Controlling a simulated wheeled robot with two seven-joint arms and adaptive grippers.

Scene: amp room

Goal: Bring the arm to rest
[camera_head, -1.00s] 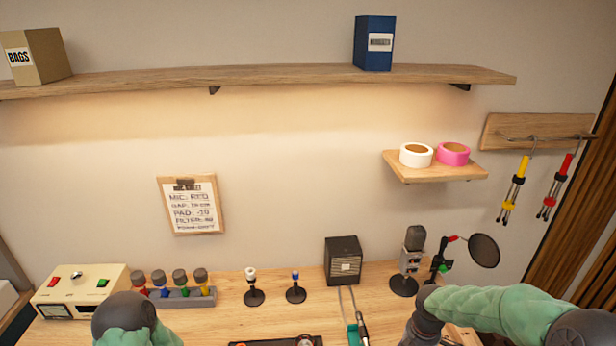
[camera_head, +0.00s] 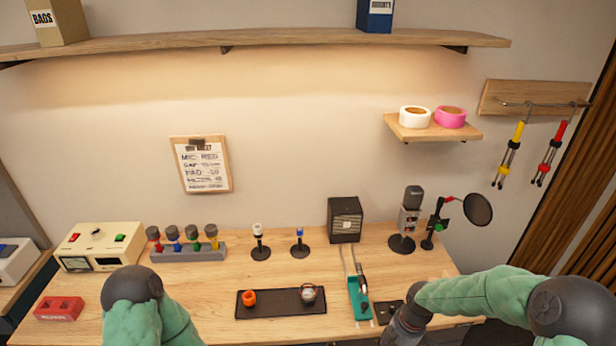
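My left arm comes in at the bottom left, a green sleeve with a dark rounded joint in front of the table (camera_head: 300,268). Its gripper is out of the picture. My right arm comes in from the right edge, with a green sleeve and dark joints. It bends down at the table's front right, and its gripper is below the picture's lower edge or hidden by the arm.
A teal tool stand (camera_head: 360,300) and a microphone (camera_head: 411,212) with a pop filter (camera_head: 477,210) are near my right arm.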

